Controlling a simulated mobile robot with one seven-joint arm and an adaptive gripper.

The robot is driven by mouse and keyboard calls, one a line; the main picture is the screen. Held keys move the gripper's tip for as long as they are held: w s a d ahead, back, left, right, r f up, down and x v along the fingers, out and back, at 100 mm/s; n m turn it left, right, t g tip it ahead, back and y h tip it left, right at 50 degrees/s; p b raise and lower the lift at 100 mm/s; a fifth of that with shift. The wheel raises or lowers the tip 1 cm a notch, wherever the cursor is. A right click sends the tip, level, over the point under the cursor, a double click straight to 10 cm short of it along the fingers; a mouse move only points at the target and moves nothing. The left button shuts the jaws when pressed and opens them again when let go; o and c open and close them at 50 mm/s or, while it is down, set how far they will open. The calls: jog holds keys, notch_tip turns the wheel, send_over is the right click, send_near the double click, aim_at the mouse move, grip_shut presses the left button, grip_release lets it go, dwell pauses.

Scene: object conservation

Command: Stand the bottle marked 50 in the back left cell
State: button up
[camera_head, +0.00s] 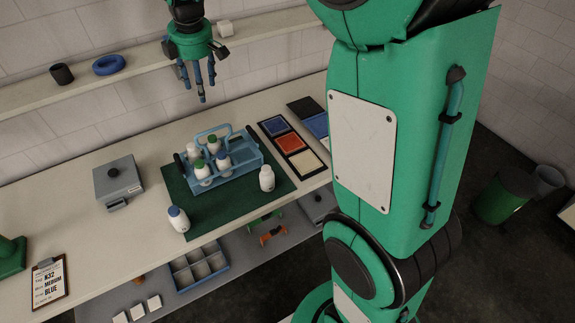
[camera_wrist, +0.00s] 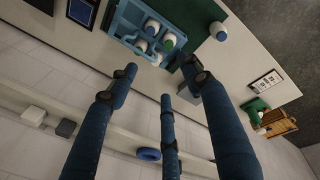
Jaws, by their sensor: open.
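A light blue carrier (camera_head: 238,173) with a handle stands on a dark green mat (camera_head: 201,216) and holds several white bottles, with green, blue and white caps. One white bottle with a blue cap (camera_head: 178,220) stands on the mat at the front left. Another white bottle (camera_head: 266,179) stands right of the carrier. No number is readable on any bottle, so I cannot tell which is marked 50. My gripper (camera_head: 197,82) is open and empty, above and behind the carrier. In the wrist view its spread fingers (camera_wrist: 160,82) hang below the carrier (camera_wrist: 123,21).
A grey box (camera_head: 118,178) stands left of the mat, and coloured trays (camera_head: 290,141) lie right of it. A clipboard (camera_head: 49,280) lies at the front left. A wall shelf (camera_head: 85,85) holds a blue ring (camera_head: 109,65) and a dark cup (camera_head: 61,74).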

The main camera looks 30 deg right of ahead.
jog(key=s+d+r+m+t, duration=0.1)
jog(key=s+d+r+m, duration=0.2)
jog(key=s, duration=0.7)
jog(key=s+r+m+t, duration=0.1)
jog(key=s+r+m, duration=0.25)
jog(key=s, duration=0.65)
jog(key=s+d+f+m, duration=0.1)
jog(key=s+m, duration=0.3)
jog(key=s, duration=0.5)
jog(key=s+d+f+m+t, duration=0.1)
jog(key=s+f+m, duration=0.3)
jog(key=s, duration=0.6)
jog(key=shift+s+d+m, duration=0.15)
jog(key=shift+m, duration=0.3)
jog(key=shift+f, duration=0.15)
notch_tip(320, 180, down, 16)
jog(key=b, duration=1.6)
